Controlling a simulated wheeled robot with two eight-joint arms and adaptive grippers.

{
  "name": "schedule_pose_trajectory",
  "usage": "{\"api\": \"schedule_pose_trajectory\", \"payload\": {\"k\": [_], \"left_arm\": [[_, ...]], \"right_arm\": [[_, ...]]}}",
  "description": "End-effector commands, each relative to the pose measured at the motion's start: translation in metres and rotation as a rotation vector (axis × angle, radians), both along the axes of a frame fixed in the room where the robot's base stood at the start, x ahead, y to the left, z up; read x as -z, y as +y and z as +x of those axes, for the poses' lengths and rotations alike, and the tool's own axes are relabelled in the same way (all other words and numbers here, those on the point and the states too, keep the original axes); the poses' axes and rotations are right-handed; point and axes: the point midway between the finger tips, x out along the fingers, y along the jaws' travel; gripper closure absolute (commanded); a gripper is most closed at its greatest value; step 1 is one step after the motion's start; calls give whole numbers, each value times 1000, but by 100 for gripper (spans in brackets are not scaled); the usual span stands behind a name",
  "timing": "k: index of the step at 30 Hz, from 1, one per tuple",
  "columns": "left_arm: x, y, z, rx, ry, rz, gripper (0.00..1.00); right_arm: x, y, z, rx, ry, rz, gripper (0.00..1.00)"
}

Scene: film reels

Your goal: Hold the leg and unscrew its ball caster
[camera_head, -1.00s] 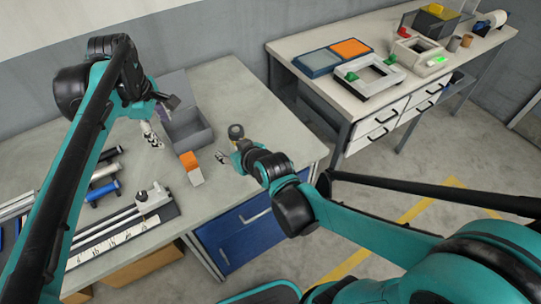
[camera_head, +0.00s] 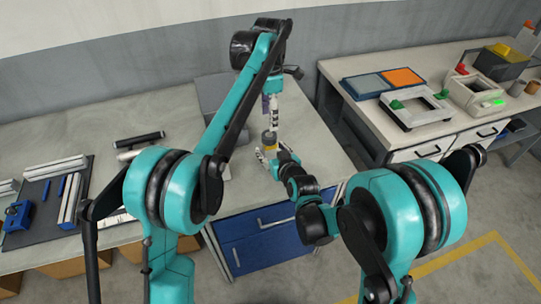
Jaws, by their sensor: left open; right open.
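The small upright piece that I take for the leg with its ball caster (camera_head: 269,138) shows a dark grey top and a yellowish band. It stands near the right part of the left workbench. My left gripper (camera_head: 273,127) points down just above its top. It is open, and I cannot tell whether its fingers touch the top. My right gripper (camera_head: 267,155) is open, low beside the piece on its near side. Its fingers look close to the lower part, which they partly hide. The joint between leg and caster is too small to make out.
A grey open box (camera_head: 212,90) stands behind my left arm, mostly hidden. Dark-ended rollers (camera_head: 138,140) and a dark mat (camera_head: 45,215) with rails lie at left. A second bench (camera_head: 445,128) with frames and trays stands at right. The blue drawer unit (camera_head: 262,240) is below.

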Motion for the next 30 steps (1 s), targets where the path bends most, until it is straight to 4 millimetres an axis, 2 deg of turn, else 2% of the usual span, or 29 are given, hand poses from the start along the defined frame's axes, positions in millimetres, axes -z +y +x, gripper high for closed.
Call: {"api": "schedule_pose_trajectory", "payload": {"k": [6,15,21,22,27,30], "left_arm": [[0,0,0,1,0,0,41],[0,0,0,1,0,0,41],[0,0,0,1,0,0,41],[0,0,0,1,0,0,41],[0,0,0,12,0,0,41],[0,0,0,76,0,0,41]], "right_arm": [[7,6,17,-1,0,1,41],[8,7,19,0,0,1,41],[8,7,19,0,0,1,94],[8,7,19,0,0,1,100],[8,7,19,0,1,1,100],[8,7,18,0,1,1,100]]}}
